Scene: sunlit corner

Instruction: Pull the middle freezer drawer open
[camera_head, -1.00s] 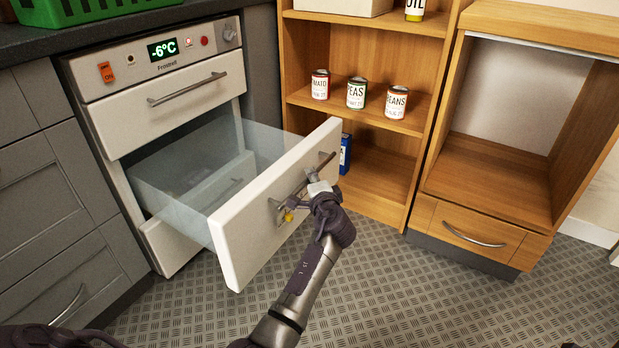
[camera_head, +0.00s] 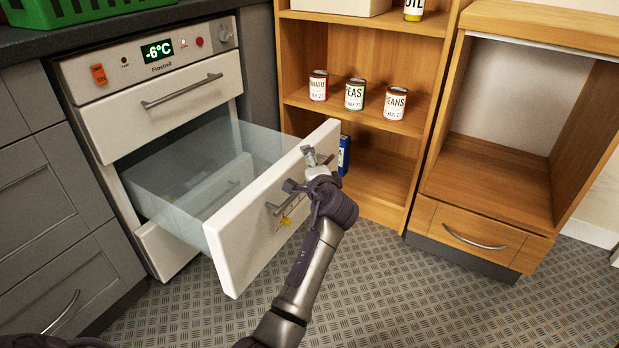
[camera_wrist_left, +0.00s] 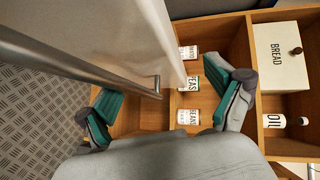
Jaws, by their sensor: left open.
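The middle freezer drawer (camera_head: 252,232) is pulled far out, with clear side walls and a white front. Its metal handle (camera_head: 276,208) is partly hidden behind my left gripper (camera_head: 306,172), which is at the upper right of the drawer front. In the left wrist view, the handle (camera_wrist_left: 90,68) runs in from the left, and its end lies between the spread teal-padded fingers of the left gripper (camera_wrist_left: 165,105). The gripper is open and not closed on the handle; contact cannot be told. My right gripper is not in view.
The top drawer (camera_head: 165,118) and the lower drawer (camera_head: 165,248) are shut. A wooden shelf (camera_head: 300,100) with several cans stands right of the freezer, close to the drawer's right end. A blue box (camera_head: 344,155) is on its lower level. The patterned floor (camera_head: 420,300) is clear.

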